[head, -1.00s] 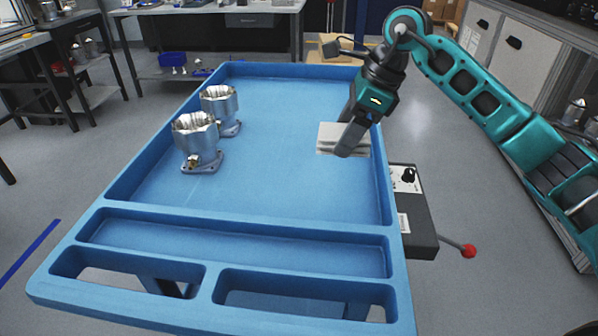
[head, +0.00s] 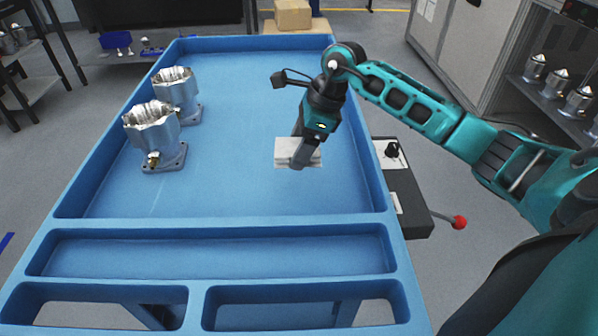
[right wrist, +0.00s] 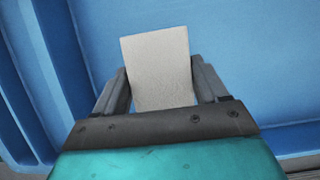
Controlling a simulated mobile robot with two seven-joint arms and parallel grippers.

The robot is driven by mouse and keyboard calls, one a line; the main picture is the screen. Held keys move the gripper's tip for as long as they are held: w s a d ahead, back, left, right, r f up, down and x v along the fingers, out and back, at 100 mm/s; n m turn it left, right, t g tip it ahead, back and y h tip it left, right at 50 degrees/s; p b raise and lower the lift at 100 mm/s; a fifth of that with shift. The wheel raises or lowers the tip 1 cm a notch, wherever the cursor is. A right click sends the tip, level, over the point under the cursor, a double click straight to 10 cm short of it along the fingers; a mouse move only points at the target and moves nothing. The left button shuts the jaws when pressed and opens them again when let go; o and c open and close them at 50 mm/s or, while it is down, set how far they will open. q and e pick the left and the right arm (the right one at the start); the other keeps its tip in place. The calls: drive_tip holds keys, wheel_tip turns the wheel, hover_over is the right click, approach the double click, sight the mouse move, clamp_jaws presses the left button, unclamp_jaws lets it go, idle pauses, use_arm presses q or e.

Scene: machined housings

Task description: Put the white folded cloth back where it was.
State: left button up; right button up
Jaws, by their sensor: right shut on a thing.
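The white folded cloth (head: 284,152) is over the right part of the blue cart tray (head: 235,110). My right gripper (head: 301,160) is shut on it, and the fingers cover part of the cloth in the head view. In the right wrist view the cloth (right wrist: 160,68) stands out between the two grey fingers of the gripper (right wrist: 167,88), with blue tray surface behind it. I cannot tell whether the cloth touches the tray floor. My left gripper is not in view.
Two machined metal housings (head: 153,135) (head: 176,94) stand at the tray's left. A black control box (head: 400,185) with a red-knobbed lever (head: 459,222) is on the cart's right side. The tray middle is clear. Raised dividers form front compartments (head: 210,252). Cardboard boxes (head: 292,15) are behind.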

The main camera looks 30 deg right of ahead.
sight(293, 182)
drive_tip(key=shift+f, duration=3.6)
drive_tip(key=shift+b, duration=0.3)
drive_tip(key=shift+f, duration=0.15)
drive_tip(key=o, duration=1)
drive_tip(key=p+v, duration=0.1)
drive_tip(key=v, duration=1.1)
drive_tip(key=shift+s, duration=0.1)
